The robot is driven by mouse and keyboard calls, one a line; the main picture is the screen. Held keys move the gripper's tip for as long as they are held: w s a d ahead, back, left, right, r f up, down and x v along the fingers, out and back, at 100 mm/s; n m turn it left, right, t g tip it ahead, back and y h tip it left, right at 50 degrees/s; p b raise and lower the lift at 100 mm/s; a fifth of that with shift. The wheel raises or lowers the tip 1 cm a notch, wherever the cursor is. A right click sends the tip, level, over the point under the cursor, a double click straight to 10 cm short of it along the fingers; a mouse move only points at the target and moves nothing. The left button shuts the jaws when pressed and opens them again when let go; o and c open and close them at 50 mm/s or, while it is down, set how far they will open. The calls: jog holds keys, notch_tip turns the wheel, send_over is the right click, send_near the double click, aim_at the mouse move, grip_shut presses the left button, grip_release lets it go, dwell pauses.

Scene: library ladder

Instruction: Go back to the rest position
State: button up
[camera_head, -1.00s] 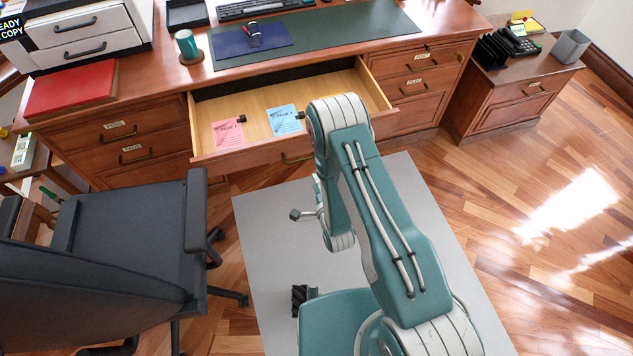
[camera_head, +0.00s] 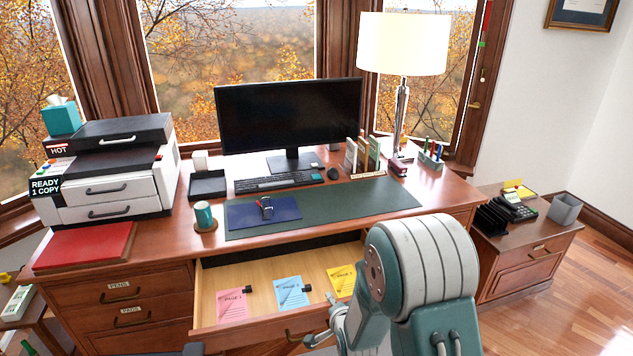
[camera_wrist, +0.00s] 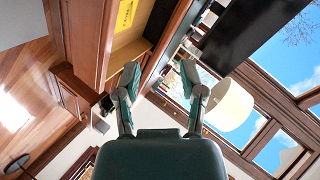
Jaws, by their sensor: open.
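My arm is folded in front of the desk at the lower right of the head view. My gripper (camera_head: 330,322) shows partly at the lower middle, beside the arm, in front of the open drawer. In the wrist view my gripper (camera_wrist: 158,84) has its two fingers spread apart with nothing between them. The open drawer (camera_head: 262,328) holds a pink sheet (camera_head: 232,305), a blue sheet (camera_head: 291,292) and a yellow sheet (camera_head: 342,280) side by side. Small dark clips lie by the pink and blue sheets. The yellow sheet also shows in the wrist view (camera_wrist: 126,14).
A side cabinet (camera_head: 525,268) with a phone stands at the right. Open floor (camera_head: 575,315) lies at the lower right.

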jog(key=s+d+r+n+g+h, duration=0.1)
jog(key=s+d+r+n, duration=0.2)
jog(key=r, duration=0.5)
jog(key=s+d+r+n+g, duration=0.25)
jog(key=s+r, duration=0.25)
jog(key=r, duration=0.4)
jog(key=s+d+r+n+g, duration=0.1)
jog(key=s+r, duration=0.3)
jog(key=s, duration=0.7)
jog(key=s+d+r+n+g+h, duration=0.1)
jog(key=s+d+r+n+g, duration=0.1)
jog(key=s, duration=0.9)
notch_tip(320, 180, up, 2)
jog(key=shift+s+d+r+n, duration=0.25)
jog(key=shift+d+n, duration=0.5)
jog(key=shift+d, duration=0.35)
dwell(1.7)
